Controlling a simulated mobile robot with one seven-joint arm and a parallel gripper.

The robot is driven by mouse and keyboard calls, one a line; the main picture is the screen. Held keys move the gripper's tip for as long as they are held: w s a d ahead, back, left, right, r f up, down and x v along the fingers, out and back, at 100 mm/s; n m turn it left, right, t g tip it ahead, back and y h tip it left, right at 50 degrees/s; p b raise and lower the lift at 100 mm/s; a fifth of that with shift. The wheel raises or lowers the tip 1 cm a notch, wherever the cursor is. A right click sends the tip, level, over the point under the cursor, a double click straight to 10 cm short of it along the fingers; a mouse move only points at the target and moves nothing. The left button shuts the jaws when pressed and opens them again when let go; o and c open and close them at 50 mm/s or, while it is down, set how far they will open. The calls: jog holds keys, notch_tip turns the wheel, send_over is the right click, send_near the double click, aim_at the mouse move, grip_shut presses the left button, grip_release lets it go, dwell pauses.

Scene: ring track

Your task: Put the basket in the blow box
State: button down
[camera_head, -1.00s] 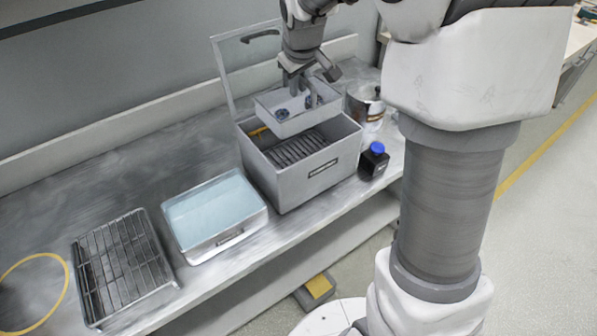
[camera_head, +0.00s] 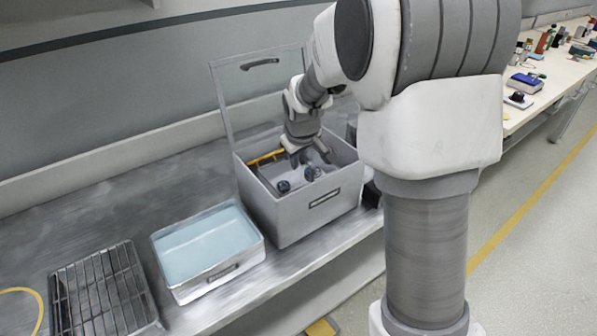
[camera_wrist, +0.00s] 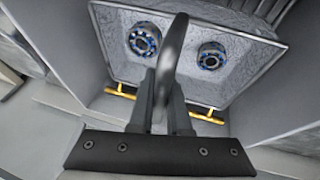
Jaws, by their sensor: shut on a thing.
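The blow box (camera_head: 290,222) is a grey box with its clear lid (camera_head: 258,88) raised at the back. The basket, a light grey tray, shows in the wrist view (camera_wrist: 240,32) with two blue-and-dark round bearings (camera_wrist: 143,40) (camera_wrist: 211,56) in it. In the head view the basket is down inside the box, below the rim, and partly hidden by the arm and the box's front wall. My gripper (camera_wrist: 166,92) is shut on the basket's curved handle (camera_wrist: 176,45). In the head view my gripper (camera_head: 300,158) reaches down into the box's opening.
A tray of pale blue liquid (camera_head: 208,248) stands left of the box. A wire rack (camera_head: 100,292) lies further left, near a yellow ring (camera_head: 30,292). An orange bar (camera_head: 266,157) shows inside the box. My arm hides the bench right of the box.

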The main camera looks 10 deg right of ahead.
aim_at(299, 170)
jog(key=shift+f, duration=1.3)
jog(key=shift+f+b, duration=0.15)
jog(key=shift+b, duration=0.2)
jog(key=c, duration=0.9)
grip_release()
